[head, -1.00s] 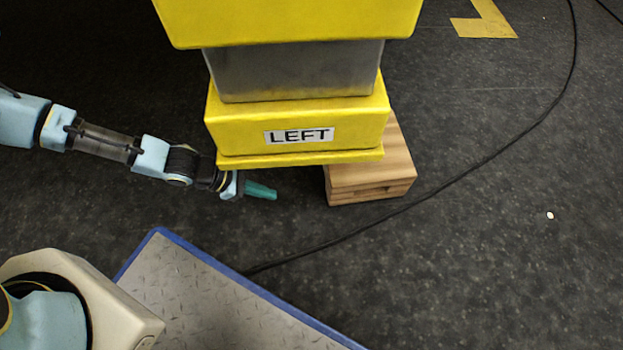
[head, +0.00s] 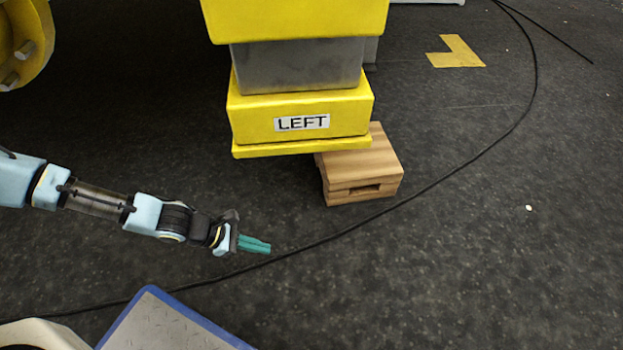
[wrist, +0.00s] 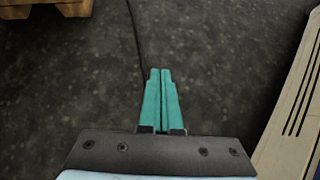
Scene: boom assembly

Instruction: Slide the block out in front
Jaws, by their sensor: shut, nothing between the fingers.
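The wooden block (head: 362,168) lies on the dark floor under the yellow foot marked LEFT (head: 300,112). It sticks out to the right and front of the foot, and its rear left part is hidden beneath it. A dark slot shows in its front face. A corner of wood, likely the same block, shows at the top left of the wrist view (wrist: 45,8). My gripper (head: 268,247) has teal fingers, pressed together and empty. It is apart from the block, in front and to the left of it. The fingers also show in the wrist view (wrist: 160,75).
A black cable (head: 430,175) curves across the floor, passing by my gripper and in front of the block. A blue-edged metal plate (head: 165,325) is at the bottom left. A yellow floor mark (head: 455,52) lies behind.

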